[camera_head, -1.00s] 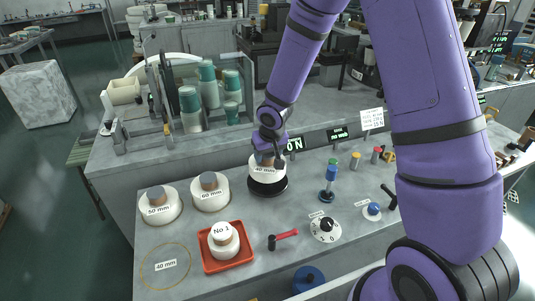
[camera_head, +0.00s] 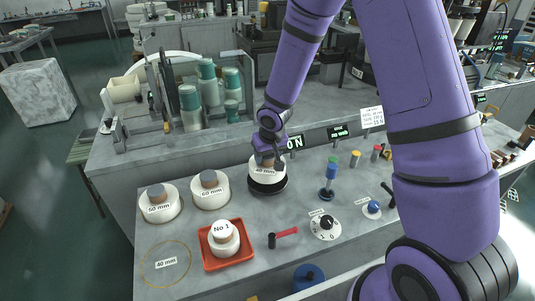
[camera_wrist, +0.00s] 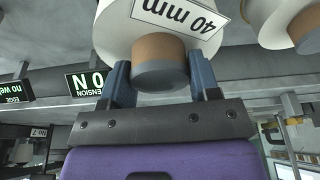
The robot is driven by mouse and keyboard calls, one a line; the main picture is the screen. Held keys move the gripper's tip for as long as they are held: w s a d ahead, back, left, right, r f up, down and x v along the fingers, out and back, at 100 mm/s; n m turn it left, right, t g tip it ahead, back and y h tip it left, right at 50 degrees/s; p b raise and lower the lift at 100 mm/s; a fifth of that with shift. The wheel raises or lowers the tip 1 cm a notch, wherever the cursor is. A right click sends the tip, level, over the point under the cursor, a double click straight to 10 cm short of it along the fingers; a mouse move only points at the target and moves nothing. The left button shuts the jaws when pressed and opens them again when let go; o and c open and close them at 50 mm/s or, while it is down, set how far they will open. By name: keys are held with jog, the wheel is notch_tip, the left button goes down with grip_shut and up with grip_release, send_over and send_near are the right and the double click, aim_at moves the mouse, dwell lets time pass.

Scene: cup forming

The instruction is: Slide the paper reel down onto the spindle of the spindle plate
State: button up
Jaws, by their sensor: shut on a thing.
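The paper reel (camera_head: 262,176), white with a brown core and a "40 mm" label, is over the round black spindle plate (camera_head: 268,190) in the head view. My gripper (camera_head: 268,156) is shut on the reel's core from above. In the wrist view the two blue fingers of my gripper (camera_wrist: 161,82) sit on either side of the core (camera_wrist: 158,48), with the white reel (camera_wrist: 112,38) beyond. The spindle is hidden by the reel. I cannot tell whether the reel touches the plate's base; it looks level and roughly centred.
Two other reels (camera_head: 160,212) (camera_head: 211,197) stand at left. A blue post (camera_head: 329,182), red-handled hammer (camera_head: 285,233) and dial (camera_head: 325,228) are at right. A marked "40 mm" ring (camera_head: 145,262) is empty.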

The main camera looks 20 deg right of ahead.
aim_at(268, 162)
jog(key=shift+f, duration=1.55)
dwell(0.5)
jog(key=o, duration=1.5)
jog(key=shift+c, duration=0.2)
jog(key=shift+r, duration=4)
